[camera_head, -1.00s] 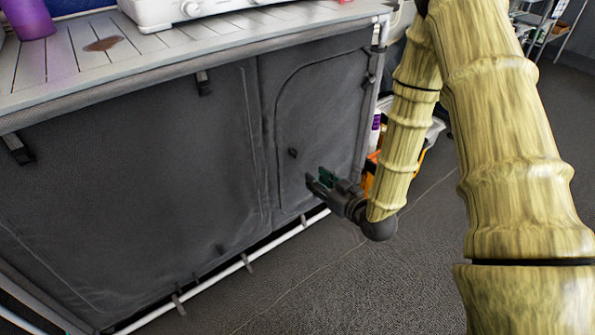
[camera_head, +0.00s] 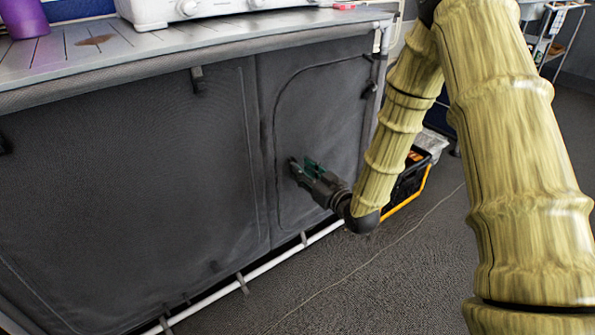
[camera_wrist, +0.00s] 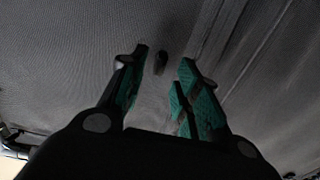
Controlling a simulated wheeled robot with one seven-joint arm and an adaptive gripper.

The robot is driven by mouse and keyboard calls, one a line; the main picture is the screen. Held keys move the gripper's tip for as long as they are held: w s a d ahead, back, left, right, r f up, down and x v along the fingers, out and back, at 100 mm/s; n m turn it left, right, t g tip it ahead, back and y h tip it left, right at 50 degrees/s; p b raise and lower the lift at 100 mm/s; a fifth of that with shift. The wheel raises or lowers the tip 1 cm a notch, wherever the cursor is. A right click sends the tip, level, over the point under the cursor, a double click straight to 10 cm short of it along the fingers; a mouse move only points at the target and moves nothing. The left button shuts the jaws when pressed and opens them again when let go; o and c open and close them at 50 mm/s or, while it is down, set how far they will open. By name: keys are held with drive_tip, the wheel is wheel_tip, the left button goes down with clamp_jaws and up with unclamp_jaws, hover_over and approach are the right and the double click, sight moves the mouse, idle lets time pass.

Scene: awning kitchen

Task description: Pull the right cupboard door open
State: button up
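The right cupboard door (camera_head: 325,105) is a dark grey fabric panel with a rounded seam, and it looks shut. My gripper (camera_head: 301,167) is at the door's left part, with its fingers pointing at the panel. In the wrist view my gripper (camera_wrist: 163,72) is open, with green pads on both fingers. A small dark knob (camera_wrist: 161,62) shows between and just beyond the fingertips. The fingers do not look closed on it. In the head view my gripper hides the knob.
A wide grey panel (camera_head: 130,170) lies left of the door. A slatted countertop (camera_head: 110,60) is above, carrying a white appliance (camera_head: 190,10) and a purple cup (camera_head: 22,18). A white rail (camera_head: 220,293) runs below. A black and yellow crate (camera_head: 408,187) stands on the floor at right.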

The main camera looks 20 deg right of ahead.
sight(297, 162)
drive_tip(key=shift+b+x, duration=0.55)
drive_tip(key=shift+x, duration=1.2)
clamp_jaws()
